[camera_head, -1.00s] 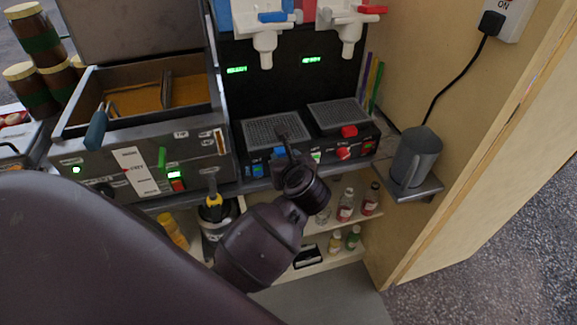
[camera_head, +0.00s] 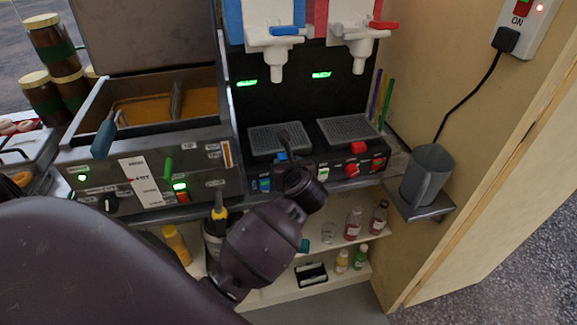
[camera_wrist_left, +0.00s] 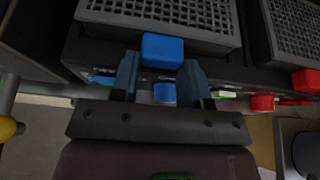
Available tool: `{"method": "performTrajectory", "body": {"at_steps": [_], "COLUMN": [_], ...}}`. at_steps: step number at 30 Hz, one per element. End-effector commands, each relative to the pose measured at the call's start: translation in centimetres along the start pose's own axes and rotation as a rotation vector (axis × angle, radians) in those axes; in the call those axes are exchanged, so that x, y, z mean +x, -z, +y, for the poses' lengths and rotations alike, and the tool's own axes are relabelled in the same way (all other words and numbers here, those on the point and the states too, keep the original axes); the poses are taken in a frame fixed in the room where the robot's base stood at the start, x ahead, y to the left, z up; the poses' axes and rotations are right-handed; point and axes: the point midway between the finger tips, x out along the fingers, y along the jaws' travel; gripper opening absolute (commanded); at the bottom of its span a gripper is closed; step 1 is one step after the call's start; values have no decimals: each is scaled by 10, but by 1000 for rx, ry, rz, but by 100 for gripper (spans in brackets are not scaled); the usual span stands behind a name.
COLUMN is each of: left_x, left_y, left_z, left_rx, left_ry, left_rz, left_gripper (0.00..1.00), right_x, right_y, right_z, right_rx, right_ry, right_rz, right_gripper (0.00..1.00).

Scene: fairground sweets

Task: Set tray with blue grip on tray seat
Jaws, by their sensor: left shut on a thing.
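The tray with the blue grip (camera_head: 268,139) is the left dark grated tray at the front of the drink machine. It also shows at the top of the left wrist view (camera_wrist_left: 165,12). My left gripper (camera_wrist_left: 160,76) is shut on its blue grip (camera_wrist_left: 163,48), with one finger on each side. In the head view my left gripper (camera_head: 285,145) reaches the tray's front edge from below. The tray looks level in the left bay. The tray seat under it is hidden, so I cannot tell whether the tray touches it. My right gripper is not in view.
A second grated tray (camera_head: 350,128) with a red grip (camera_head: 358,147) lies close on the right. A white tap (camera_head: 277,50) hangs above the left tray. A grey jug (camera_head: 427,172) stands at right. A fryer (camera_head: 150,165) stands at left, shelf bottles (camera_head: 354,222) below.

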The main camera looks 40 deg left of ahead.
Motion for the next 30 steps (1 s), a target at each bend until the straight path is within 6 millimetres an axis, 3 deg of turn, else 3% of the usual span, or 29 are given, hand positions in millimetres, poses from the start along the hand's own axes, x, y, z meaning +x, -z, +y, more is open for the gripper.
{"method": "performTrajectory", "body": {"at_steps": [12, 24, 25, 30], "left_x": [0, 1, 1, 0], "left_y": [1, 3, 3, 3], "left_z": [0, 0, 0, 0], "left_rx": [0, 1, 1, 1], "left_ry": [0, 0, 0, 0], "left_rz": [0, 0, 0, -1], "left_gripper": [13, 13, 46, 71], "right_x": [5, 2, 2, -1], "right_y": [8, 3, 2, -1], "right_z": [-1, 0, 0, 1], "right_rx": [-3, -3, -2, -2], "right_ry": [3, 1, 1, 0], "right_rz": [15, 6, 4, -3], "right_gripper": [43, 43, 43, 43]}}
